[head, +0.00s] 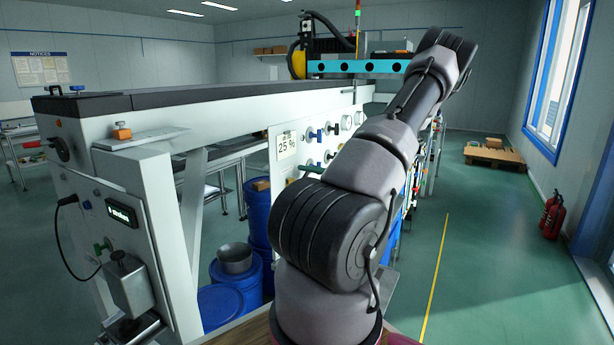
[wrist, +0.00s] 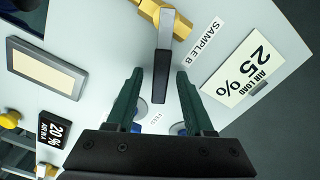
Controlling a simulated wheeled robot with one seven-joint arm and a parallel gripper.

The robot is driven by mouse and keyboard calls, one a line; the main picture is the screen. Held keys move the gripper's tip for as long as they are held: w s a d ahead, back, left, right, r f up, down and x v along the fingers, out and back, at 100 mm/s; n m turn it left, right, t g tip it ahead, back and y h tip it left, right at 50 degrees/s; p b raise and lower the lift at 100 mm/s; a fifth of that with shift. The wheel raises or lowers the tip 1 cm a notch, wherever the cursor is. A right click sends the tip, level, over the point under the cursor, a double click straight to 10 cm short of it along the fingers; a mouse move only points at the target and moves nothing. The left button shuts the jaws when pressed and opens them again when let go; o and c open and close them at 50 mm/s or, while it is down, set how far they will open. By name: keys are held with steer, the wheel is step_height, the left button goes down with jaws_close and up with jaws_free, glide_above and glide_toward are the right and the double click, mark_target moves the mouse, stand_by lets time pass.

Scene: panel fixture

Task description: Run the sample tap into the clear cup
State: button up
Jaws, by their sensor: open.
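In the wrist view, a brass tap (wrist: 181,26) is mounted on the white panel beside a label reading SAMPLE B (wrist: 203,43). Its lever has a grey arm and a black grip (wrist: 161,80). My gripper (wrist: 159,73) is open, with one green finger on each side of the black grip. Gaps show between the grip and both fingers. I cannot make out a clear cup in either view.
A 25 % placard (wrist: 240,72) sits right of the tap in the wrist view, and a cream framed plate (wrist: 47,70) left. In the head view, blue drums (head: 258,214) stand below the bench. Green floor (head: 490,240) is open at the right, with red extinguishers (head: 552,215) by the wall.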

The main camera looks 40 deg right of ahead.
steer(key=shift+w, duration=0.15)
steer(key=shift+c, duration=0.3)
jaws_close()
stand_by(1.1)
